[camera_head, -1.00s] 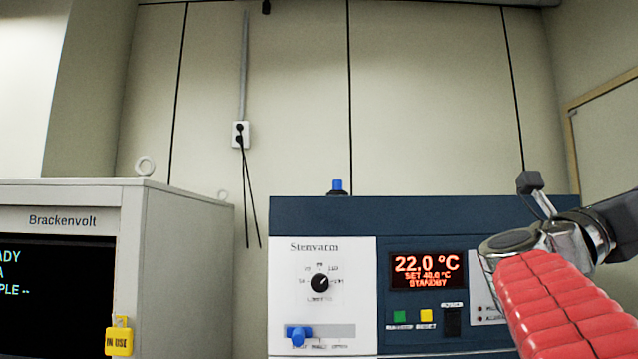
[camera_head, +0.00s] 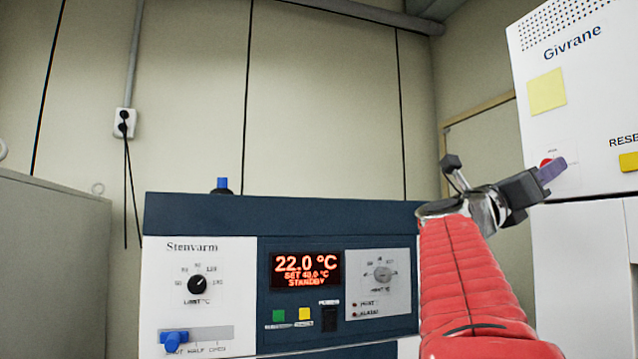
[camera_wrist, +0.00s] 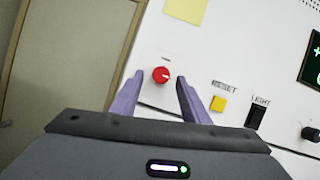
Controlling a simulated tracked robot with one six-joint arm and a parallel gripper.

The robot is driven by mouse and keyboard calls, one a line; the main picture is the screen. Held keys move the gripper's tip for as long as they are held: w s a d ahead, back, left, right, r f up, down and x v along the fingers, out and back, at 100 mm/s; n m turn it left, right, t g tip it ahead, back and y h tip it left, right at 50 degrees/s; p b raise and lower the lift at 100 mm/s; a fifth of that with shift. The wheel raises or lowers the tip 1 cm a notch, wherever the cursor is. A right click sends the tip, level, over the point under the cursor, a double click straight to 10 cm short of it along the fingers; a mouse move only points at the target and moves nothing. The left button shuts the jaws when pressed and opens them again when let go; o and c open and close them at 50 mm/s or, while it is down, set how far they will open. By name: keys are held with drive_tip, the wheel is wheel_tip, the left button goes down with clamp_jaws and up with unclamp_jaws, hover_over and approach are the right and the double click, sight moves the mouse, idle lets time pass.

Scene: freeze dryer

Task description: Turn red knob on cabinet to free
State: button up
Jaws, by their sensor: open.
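The red knob (camera_wrist: 161,75) is on the white Givrane cabinet (camera_wrist: 225,40), below a yellow note. In the wrist view it shows between and beyond the two purple fingertips of my gripper (camera_wrist: 157,84), which is open and empty. A pale pointer mark on the knob faces right; its labels are too small to read. In the head view the knob (camera_head: 546,162) is partly hidden behind my gripper (camera_head: 556,170). I cannot tell the exact gap between fingertips and knob, but the fingers do not appear closed around it.
A yellow RESET button (camera_wrist: 218,103), a black LIGHT switch (camera_wrist: 257,116) and a dark knob (camera_wrist: 310,134) sit to the right of the red knob. The blue Stenvarm unit (camera_head: 290,215) stands left of my arm. The wall between is bare.

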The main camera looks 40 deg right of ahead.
drive_tip(key=shift+s+d+r, duration=0.25)
drive_tip(key=shift+d, duration=0.35)
drive_tip(key=shift+c, duration=0.3)
drive_tip(key=c, duration=0.9)
drive_tip(key=shift+a, duration=0.2)
drive_tip(key=shift+c, duration=0.5)
drive_tip(key=shift+d, duration=0.15)
clamp_jaws()
